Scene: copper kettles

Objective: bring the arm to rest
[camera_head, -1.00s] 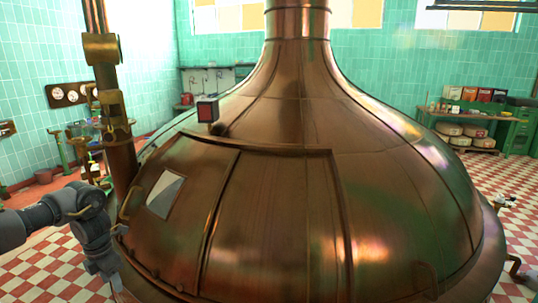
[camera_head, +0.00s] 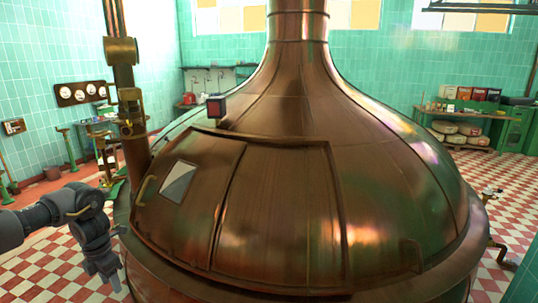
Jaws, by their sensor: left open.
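My left arm comes in from the left edge and bends downward. My left gripper (camera_head: 112,277) hangs at the lower left with its fingers down, open and empty, over the checkered floor. It is just left of the big copper kettle (camera_head: 285,200) and appears apart from it. The kettle fills the middle of the view, with a small window and a brass handle (camera_head: 145,190) on its left side. My right gripper is not in view.
A copper pipe (camera_head: 125,100) rises at the kettle's left. Gauges (camera_head: 80,93) hang on the tiled left wall. A green workbench (camera_head: 480,118) with sacks (camera_head: 460,133) stands at the back right. Checkered floor (camera_head: 50,265) is free at the lower left.

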